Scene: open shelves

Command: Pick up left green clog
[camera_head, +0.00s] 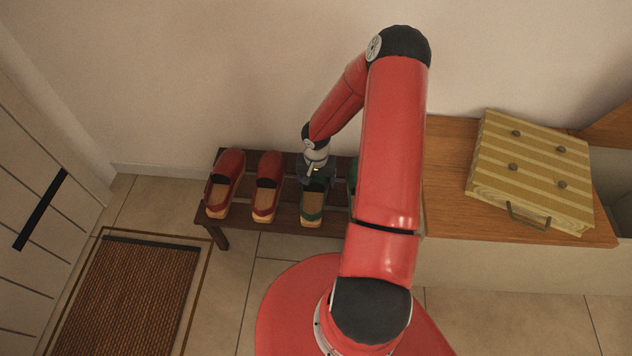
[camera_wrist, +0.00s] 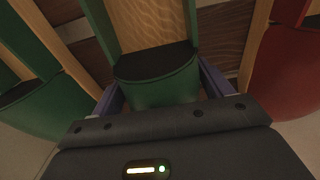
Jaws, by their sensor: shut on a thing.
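The left green clog (camera_head: 312,207) stands on the dark wooden shoe rack, with a pale wooden sole and a green upper. It also shows in the middle of the wrist view (camera_wrist: 157,82), with one finger on each side of it. My gripper (camera_head: 316,177) is shut on this clog at its green end; the fingers also show in the wrist view (camera_wrist: 160,88). The other green clog (camera_head: 351,176) is just to the right, mostly hidden behind my arm; it is at the left in the wrist view (camera_wrist: 45,95).
Two red clogs (camera_head: 225,180) (camera_head: 267,184) stand on the rack (camera_head: 240,210) to the left. A wooden bench (camera_head: 445,185) with a striped, handled board (camera_head: 530,165) is at the right. A brown mat (camera_head: 130,290) lies on the floor at left.

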